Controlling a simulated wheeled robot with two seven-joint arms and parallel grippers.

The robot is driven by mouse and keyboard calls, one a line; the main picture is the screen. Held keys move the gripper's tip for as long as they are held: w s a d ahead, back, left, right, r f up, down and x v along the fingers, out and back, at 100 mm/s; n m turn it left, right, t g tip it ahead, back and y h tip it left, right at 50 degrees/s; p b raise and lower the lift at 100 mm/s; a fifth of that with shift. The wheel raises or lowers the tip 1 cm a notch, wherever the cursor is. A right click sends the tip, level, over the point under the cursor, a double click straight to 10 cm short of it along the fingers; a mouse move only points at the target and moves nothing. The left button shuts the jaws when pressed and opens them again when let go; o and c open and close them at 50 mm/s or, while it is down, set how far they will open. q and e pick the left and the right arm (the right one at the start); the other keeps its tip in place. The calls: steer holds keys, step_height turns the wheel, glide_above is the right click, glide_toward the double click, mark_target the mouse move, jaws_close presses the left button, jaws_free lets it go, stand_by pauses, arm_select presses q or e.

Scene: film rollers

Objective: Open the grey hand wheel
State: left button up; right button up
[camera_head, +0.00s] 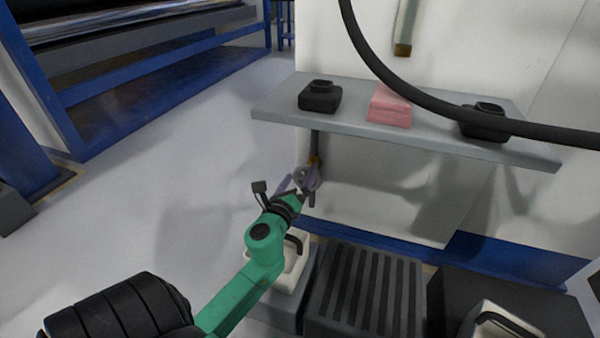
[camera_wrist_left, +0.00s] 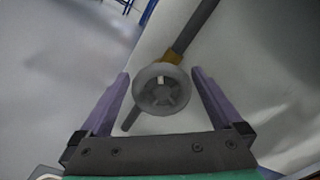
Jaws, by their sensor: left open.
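The grey hand wheel (camera_wrist_left: 161,89) is round with spokes and sits on a vertical pipe with a brass-coloured fitting (camera_wrist_left: 173,57). In the head view the wheel (camera_head: 307,177) is below the shelf, partly hidden by my left gripper. My left gripper (camera_head: 298,182) is open, its two purple fingers on either side of the wheel. In the left wrist view the wheel lies between the open fingers (camera_wrist_left: 162,88), with a gap visible on both sides. My right gripper is not in view.
A grey shelf (camera_head: 279,106) above holds two black containers (camera_head: 320,96) and a pink stack (camera_head: 390,107). A black hose (camera_head: 385,73) hangs across in front. Below stand a pale canister (camera_head: 291,270) and a dark ribbed box (camera_head: 362,290). Open floor (camera_head: 190,165) lies to the left.

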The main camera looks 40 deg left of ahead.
arm_select(q)
steer(key=shift+w+a, duration=0.15)
steer(key=shift+w, duration=0.2)
steer(key=c, duration=1)
steer(key=shift+f+n, duration=0.1)
steer(key=shift+n, duration=0.5)
steer(key=shift+s+a+f+n, duration=0.1)
steer(key=shift+a+f+n, duration=0.1)
steer(key=shift+n, duration=0.8)
steer(key=shift+s+a+f+n, duration=0.1)
steer(key=shift+f+n, duration=0.1)
steer(key=shift+n, duration=0.7)
steer(key=shift+a+f+n, duration=0.1)
steer(key=shift+f+n, duration=0.05)
steer(key=shift+n, duration=0.75)
